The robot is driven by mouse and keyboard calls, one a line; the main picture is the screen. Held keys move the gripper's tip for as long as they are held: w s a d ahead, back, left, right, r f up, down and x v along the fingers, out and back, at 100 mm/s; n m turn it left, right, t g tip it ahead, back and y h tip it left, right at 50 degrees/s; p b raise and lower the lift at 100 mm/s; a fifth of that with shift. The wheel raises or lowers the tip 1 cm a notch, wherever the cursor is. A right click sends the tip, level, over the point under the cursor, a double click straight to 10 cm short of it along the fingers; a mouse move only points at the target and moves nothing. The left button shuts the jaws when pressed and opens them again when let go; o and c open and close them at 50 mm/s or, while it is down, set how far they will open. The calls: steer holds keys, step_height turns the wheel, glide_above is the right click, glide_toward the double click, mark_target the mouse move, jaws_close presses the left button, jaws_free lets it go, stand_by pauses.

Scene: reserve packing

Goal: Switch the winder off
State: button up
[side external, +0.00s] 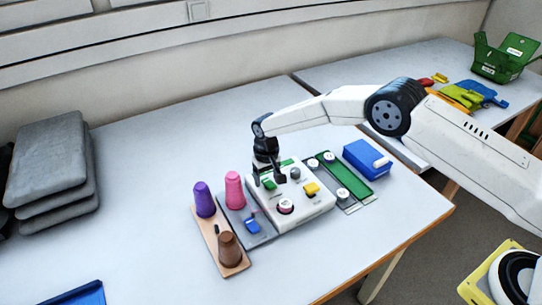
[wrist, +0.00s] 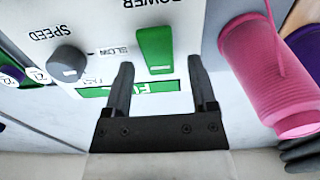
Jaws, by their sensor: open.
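The winder (side external: 312,213) is a white box with controls on top, standing mid-table. Its green power switch (side external: 269,184) is on the far left part of the top. In the wrist view the green switch (wrist: 155,50) sits beside the word POWER, and a green label with white letters lies partly hidden near it. My gripper (side external: 268,181) is low over this switch. In the wrist view my gripper (wrist: 160,65) is open and empty, with one dark finger on each side of the switch's near end. I cannot tell whether the fingers touch it.
A grey speed knob (wrist: 67,62) is left of the switch in the wrist view. A pink cone (side external: 234,190) stands close left of the winder, with purple (side external: 204,200) and brown (side external: 230,250) cones beyond. A blue box (side external: 367,159) is at the right.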

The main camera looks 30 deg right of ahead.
steer(key=shift+f, duration=0.15)
steer(key=shift+c, duration=0.2)
jaws_close()
steer(key=shift+s+t, duration=0.1)
steer(key=shift+t, duration=0.6)
steer(key=shift+s+t, duration=0.15)
steer(key=shift+t, duration=0.55)
steer(key=shift+s+d+t, duration=0.1)
steer(key=shift+t, duration=0.3)
steer(key=shift+d+t, duration=0.15)
steer(key=shift+t, duration=0.45)
steer(key=shift+s+r+t, duration=0.1)
steer(key=shift+r+t, duration=0.1)
steer(key=shift+t, duration=0.1)
